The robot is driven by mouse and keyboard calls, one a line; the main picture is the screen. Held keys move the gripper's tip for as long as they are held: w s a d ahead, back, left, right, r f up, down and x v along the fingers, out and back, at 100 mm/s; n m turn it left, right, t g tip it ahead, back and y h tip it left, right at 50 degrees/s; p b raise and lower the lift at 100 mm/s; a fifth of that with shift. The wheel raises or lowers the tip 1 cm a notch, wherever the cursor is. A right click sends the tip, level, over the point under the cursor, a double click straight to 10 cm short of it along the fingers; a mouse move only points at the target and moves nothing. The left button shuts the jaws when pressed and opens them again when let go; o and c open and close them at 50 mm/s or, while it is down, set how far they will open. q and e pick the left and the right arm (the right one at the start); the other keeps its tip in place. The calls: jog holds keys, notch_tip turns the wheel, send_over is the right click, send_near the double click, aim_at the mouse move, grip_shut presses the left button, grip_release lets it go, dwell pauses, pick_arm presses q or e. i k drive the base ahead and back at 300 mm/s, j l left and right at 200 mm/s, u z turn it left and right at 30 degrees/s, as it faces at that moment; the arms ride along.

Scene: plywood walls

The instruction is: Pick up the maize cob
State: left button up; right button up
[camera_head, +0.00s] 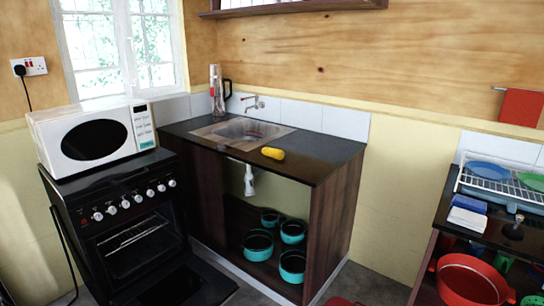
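A yellow maize cob (273,153) lies on the dark countertop (325,150), just in front and to the right of the steel sink (240,131). It is close to the counter's front edge. Nothing touches or covers it. Neither of my grippers shows in the head view.
A white microwave (92,138) sits on a black oven (130,215) at the left. A flask (217,90) and a tap (254,103) stand behind the sink. Several teal pots (292,265) are under the counter. A dish rack (505,185) is at the right. The counter's right part is clear.

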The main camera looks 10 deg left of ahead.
aim_at(277, 154)
jog(key=u, duration=1.3)
jog(key=i+l, duration=0.15)
jog(key=i+l+u, duration=0.1)
jog(key=l, duration=0.3)
jog(key=i+l, duration=0.15)
jog(key=l, duration=0.1)
